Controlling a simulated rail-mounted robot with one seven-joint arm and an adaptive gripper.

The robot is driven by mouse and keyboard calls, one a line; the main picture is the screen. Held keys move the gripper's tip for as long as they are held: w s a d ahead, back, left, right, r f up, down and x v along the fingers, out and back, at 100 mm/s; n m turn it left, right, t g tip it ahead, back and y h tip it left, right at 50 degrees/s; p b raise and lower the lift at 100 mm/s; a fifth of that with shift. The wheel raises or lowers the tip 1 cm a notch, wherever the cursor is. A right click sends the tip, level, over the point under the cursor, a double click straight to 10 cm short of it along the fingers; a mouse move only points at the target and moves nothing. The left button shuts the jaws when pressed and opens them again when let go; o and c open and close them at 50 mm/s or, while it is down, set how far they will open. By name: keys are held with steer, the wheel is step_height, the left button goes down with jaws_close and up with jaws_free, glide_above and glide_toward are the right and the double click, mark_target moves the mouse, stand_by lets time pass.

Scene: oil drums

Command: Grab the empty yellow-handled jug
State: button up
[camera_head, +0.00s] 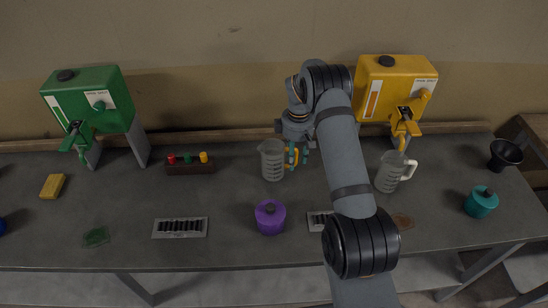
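I cannot tell whether the fingers touch or grip the handle. A second clear jug (388,172) with a white handle stands to the right, below the tap of the yellow drum (393,88).
A green drum (90,98) stands at the left back. A purple container (270,217), a teal container (481,202), a black funnel (505,155) and a rack of coloured plugs (190,167) stand on the bench. A grate (180,228) lies in front. The bench (120,195) is clear at left-centre.

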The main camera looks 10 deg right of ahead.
steer(key=shift+f, duration=0.15)
steer(key=shift+c, duration=1.2)
jaws_close()
